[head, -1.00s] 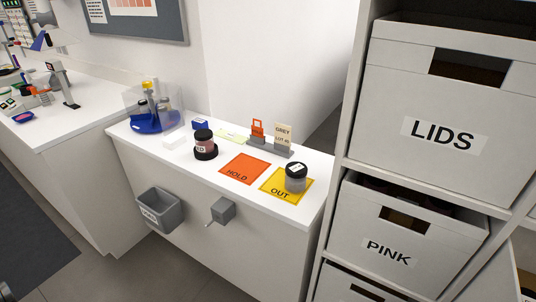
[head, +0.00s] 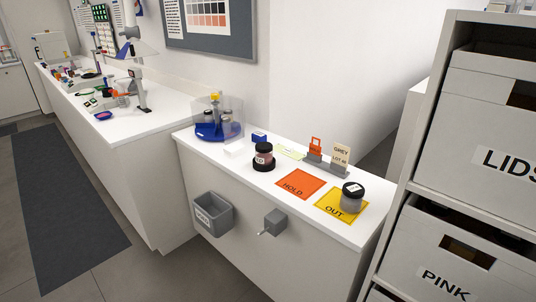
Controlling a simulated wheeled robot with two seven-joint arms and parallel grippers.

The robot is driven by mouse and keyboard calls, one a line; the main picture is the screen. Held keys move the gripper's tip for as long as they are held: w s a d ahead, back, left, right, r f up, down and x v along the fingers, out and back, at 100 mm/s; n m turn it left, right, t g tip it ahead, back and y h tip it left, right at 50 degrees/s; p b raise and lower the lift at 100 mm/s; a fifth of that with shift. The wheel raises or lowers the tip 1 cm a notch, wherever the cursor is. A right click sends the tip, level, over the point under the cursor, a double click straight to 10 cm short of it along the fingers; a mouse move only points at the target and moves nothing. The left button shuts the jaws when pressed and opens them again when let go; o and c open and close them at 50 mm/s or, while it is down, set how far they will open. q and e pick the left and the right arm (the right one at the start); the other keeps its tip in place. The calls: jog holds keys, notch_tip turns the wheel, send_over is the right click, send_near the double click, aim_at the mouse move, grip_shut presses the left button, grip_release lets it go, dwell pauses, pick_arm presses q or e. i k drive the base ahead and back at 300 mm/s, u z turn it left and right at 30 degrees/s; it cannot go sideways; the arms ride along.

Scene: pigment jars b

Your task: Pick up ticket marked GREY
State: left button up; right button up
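The ticket marked GREY (head: 341,154) is a cream card with "GREY" and a lot line on it. It stands upright in a grey holder (head: 325,167) at the back of the white counter. An orange tag (head: 315,145) stands in the same holder to its left. Neither of my grippers shows in the head view.
On the counter (head: 261,202), a jar with a dark lid (head: 352,196) sits on the yellow OUT mat (head: 330,206). Left of it are the orange HOLD mat (head: 300,183), a reddish jar (head: 263,155) and a blue carousel (head: 216,132). Shelving with LIDS and PINK boxes (head: 440,262) stands right.

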aim_at(340, 153)
jog(key=u, duration=1)
jog(key=i, duration=1.8)
jog(key=z, duration=1.7)
